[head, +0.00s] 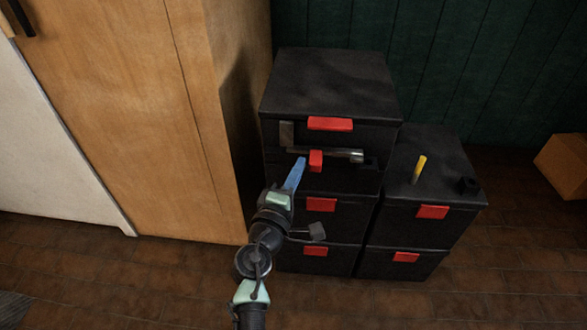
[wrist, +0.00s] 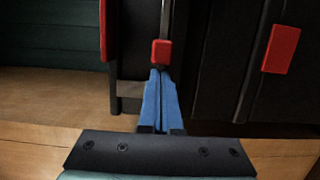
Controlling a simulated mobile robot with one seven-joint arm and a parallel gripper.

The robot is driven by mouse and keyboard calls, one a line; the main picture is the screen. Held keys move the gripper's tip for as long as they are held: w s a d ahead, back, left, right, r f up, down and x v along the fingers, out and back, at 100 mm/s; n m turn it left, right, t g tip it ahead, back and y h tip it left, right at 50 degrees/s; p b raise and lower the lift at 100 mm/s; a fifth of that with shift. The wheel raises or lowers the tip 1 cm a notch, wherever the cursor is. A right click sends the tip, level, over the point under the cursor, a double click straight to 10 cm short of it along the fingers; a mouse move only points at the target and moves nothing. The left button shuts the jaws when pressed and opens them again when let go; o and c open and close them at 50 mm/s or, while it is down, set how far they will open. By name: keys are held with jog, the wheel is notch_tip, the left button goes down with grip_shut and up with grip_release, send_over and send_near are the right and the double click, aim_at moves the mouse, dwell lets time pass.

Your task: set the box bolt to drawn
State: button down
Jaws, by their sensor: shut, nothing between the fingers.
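The box bolt (head: 340,154) is a grey metal rod lying level across the front of the upper black box in the stack. Its red knob (head: 316,160) sticks out near the rod's left part. In the wrist view the red knob (wrist: 161,52) sits just beyond my fingertips, with the rod (wrist: 166,18) running up from it. My gripper (head: 301,161) has blue fingers, shut together and empty, with the tips just left of the knob. The tips also show in the wrist view (wrist: 159,72). I cannot tell whether they touch the knob.
The stacked black boxes (head: 330,75) have red latches, and a shorter stack (head: 435,150) stands at the right with a yellow-handled item (head: 419,168) on top. A wooden cabinet (head: 150,100) stands close at the left. Floor is free at the lower right.

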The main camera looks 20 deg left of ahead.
aim_at(320, 172)
jog(key=d, duration=0.2)
jog(key=w+d, duration=0.1)
jog(key=d, duration=0.1)
jog(key=shift+w+d+p, duration=0.1)
jog(key=shift+d+p, duration=0.2)
jog(key=shift+a, duration=0.15)
